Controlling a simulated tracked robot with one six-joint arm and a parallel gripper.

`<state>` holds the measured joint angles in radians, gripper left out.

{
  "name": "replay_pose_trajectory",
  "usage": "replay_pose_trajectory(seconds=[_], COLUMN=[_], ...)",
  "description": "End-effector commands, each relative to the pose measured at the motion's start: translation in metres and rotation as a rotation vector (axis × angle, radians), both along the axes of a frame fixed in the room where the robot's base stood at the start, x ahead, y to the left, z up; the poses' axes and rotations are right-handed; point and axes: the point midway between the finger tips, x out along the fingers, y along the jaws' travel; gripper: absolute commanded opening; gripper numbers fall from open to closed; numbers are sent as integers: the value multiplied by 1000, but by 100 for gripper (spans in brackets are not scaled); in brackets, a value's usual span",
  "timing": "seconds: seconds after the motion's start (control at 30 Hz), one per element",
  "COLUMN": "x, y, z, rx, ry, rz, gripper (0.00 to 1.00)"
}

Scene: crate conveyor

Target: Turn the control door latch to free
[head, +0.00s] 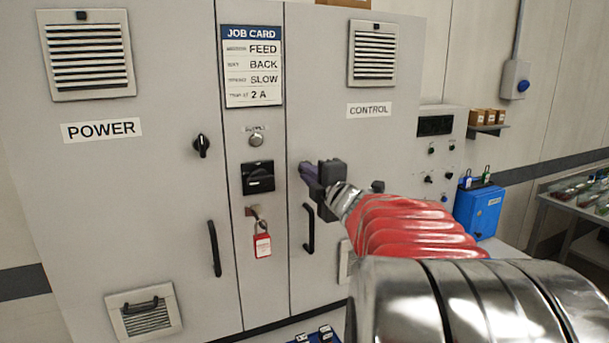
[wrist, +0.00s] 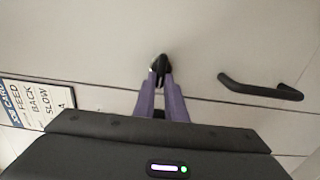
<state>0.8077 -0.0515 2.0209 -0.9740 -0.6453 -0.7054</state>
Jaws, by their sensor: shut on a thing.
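The control door (head: 340,75) is the grey cabinet door on the right, under a CONTROL label, and it looks closed. Its black latch (wrist: 159,64) shows in the wrist view between the tips of my purple fingers. My gripper (head: 306,172) is at the left edge of this door, and the wrist view shows the gripper (wrist: 160,78) shut on the latch. In the head view my gripper hides the latch, so its angle cannot be told there. The control door handle (head: 308,228) is just below my gripper, and it also shows in the wrist view (wrist: 260,90).
The power door (head: 110,190) on the left has its own black latch (head: 202,146) and handle (head: 214,248). Between the doors are a job card (head: 252,66), a black rotary switch (head: 258,178) and a red padlock (head: 262,245). A blue box (head: 478,212) stands right of my arm.

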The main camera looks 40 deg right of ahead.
Motion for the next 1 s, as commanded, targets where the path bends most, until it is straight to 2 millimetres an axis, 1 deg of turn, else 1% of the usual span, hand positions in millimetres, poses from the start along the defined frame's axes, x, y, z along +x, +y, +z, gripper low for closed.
replay_pose_trajectory(seconds=[0.03, 0.27, 0.3, 0.57, 0.87, 1.0], x=[2, 2, 2, 1, -1, -9], y=[4, 4, 4, 2, 1, 2], z=[-2, -3, -3, -2, -1, -1], rx=[-1, 0, 1, 2, 2, 1], ry=[2, 3, 3, 2, 2, 1], rz=[10, 10, 10, 4, 1, -1], gripper=[0, 0, 12, 30, 30, 30])
